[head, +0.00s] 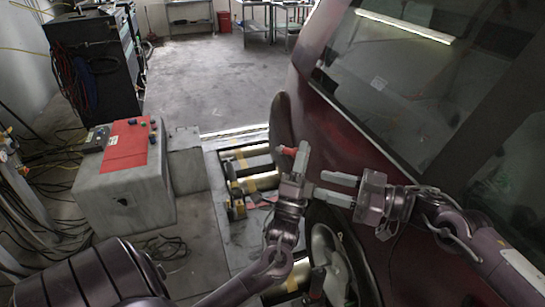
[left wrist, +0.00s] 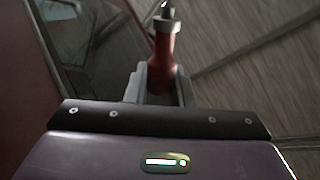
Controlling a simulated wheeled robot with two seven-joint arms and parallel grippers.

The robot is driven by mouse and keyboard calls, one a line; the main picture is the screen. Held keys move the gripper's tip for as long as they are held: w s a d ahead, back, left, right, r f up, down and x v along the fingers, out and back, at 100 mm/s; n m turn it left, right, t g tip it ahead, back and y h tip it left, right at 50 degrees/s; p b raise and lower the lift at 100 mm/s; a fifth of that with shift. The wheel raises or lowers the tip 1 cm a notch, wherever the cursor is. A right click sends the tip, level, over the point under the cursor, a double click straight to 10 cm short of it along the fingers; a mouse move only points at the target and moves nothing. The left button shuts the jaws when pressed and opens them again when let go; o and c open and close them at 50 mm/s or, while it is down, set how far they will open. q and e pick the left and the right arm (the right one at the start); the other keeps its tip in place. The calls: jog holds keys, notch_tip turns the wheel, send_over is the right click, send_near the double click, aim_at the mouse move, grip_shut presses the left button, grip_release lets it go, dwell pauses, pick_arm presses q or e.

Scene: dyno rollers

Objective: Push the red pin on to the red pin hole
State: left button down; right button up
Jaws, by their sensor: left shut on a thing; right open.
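The red pin (head: 288,151) is held in my left gripper (head: 292,160), in the middle of the head view. In the left wrist view the red pin (left wrist: 163,42) stands up between the two fingers, with a dark, metallic tip. My left gripper is shut on it. My right gripper (head: 337,188) is open and empty, just right of and below the left one, beside the dark red car. I cannot make out a red pin hole for certain. A grey box (head: 125,195) at left has a red top panel (head: 127,146) with small buttons or knobs.
The dark red car (head: 310,100) fills the right side, close to my right arm. Yellow-marked rollers (head: 250,182) lie in the floor left of the car. A black cabinet (head: 95,65) stands at the back left. Cables lie around the grey box. Open floor (head: 210,85) lies beyond.

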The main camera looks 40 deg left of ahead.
pick_arm(q)
jog(key=shift+s+d+r, duration=0.1)
jog(key=shift+d, duration=0.25)
pick_arm(e)
jog(key=x, duration=0.3)
jog(key=shift+s+d, duration=0.1)
jog(key=shift+s, duration=0.1)
pick_arm(q)
jog(key=shift+a, duration=0.2)
pick_arm(e)
jog(key=shift+w, duration=0.1)
